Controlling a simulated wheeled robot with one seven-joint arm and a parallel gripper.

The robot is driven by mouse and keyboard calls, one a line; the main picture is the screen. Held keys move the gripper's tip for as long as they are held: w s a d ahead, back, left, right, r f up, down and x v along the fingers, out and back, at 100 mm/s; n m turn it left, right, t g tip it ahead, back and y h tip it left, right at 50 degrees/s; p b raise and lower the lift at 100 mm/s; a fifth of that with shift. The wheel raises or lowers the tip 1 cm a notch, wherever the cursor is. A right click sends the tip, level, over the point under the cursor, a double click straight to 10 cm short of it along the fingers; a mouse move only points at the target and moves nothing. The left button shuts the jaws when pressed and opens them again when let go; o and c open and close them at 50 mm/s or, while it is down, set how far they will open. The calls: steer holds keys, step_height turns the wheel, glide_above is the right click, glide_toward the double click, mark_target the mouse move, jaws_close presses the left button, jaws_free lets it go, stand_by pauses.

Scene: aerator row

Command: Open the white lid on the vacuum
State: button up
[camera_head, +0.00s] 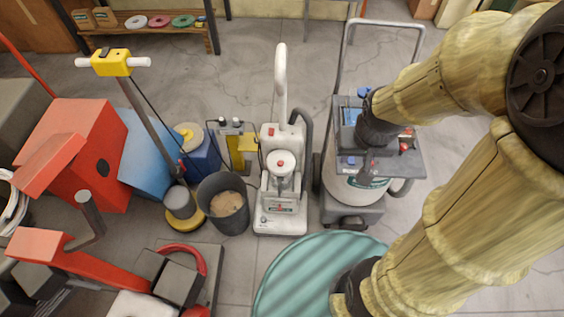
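A white upright machine, which looks like the vacuum (283,205), stands on the floor at the middle of the head view. It has a tall white looped handle and a dark hose on its right side. A round white lid (280,160) with a red knob sits on its front and looks closed. My gripper (368,178) is small and dark at the end of my arm, to the right of the lid and apart from it. It is over the grey wheeled machine, and its fingers are too small to tell open from shut.
The grey wheeled machine (410,168) stands close on the vacuum's right. A dark bucket (223,222) and a yellow-grey unit (236,147) stand close on its left. A round green striped surface (300,275) lies in front. Red equipment (90,150) fills the left; floor behind the vacuum is clear.

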mark_target(280, 163)
steer(key=shift+o, duration=0.4)
steer(key=w+d+f+n+t+b, duration=0.1)
steer(key=w+f+t+b, duration=0.1)
steer(key=w+f+b, duration=0.2)
steer(key=w+d+f+n+t+b, duration=0.1)
steer(key=w+f+t+b, duration=0.1)
steer(key=w+f+b, duration=0.3)
step_height(280, 163, down, 6)
steer(key=b, duration=0.4)
steer(key=shift+d, duration=0.15)
steer(key=w+a+f+n+t+y+b, duration=0.2)
steer(key=w+f+t+y+b, duration=0.15)
steer(key=f+b, duration=0.7)
steer(key=w+a+f+n+t+y+b, duration=0.2)
steer(key=w+f+n+b, duration=0.15)
steer(key=f+b, duration=0.7)
steer(key=s+a+f+n+t+y+b, duration=0.1)
steer(key=a+f+y+b, duration=0.3)
steer(key=f+b, duration=0.7)
steer(key=s+y+b, duration=0.1)
steer(key=y+b, duration=0.1)
steer(key=shift+y, duration=0.35)
steer(key=shift+a+f, duration=0.1)
steer(key=b+x, duration=0.4)
steer(key=x, duration=1.3)
steer(key=shift+w+a, duration=0.15)
steer(key=shift+c, duration=0.5)
